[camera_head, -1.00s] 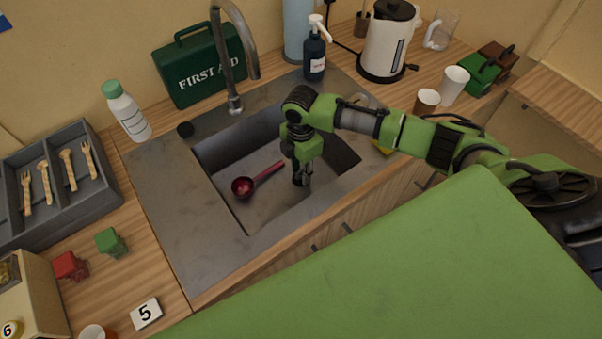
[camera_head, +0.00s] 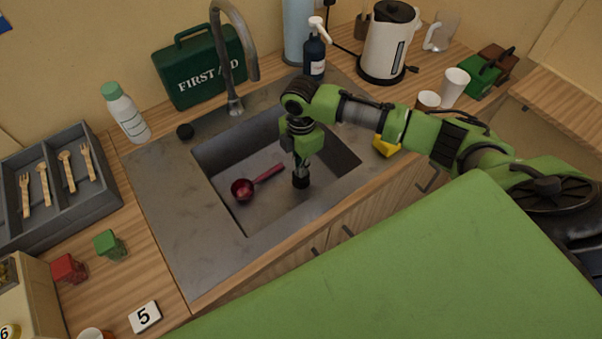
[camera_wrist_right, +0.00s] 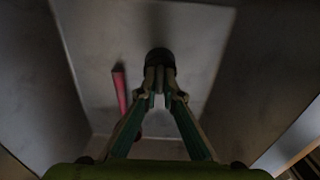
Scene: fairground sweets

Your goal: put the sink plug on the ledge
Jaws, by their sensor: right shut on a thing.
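The black sink plug (camera_head: 301,182) is a small dark cylinder low in the steel sink basin, right of the red ladle. My right gripper (camera_head: 301,170) points down into the basin and is shut on the plug. In the right wrist view the plug (camera_wrist_right: 160,60) shows as a dark round shape at the fingertips. I cannot tell whether it touches the basin floor. The flat steel ledge (camera_head: 212,124) runs behind the basin, by the tap. My left gripper is not in view.
The red ladle (camera_head: 243,189) lies in the basin. A yellow sponge (camera_head: 385,146) sits to the right. The first aid case (camera_head: 199,67) stands behind.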

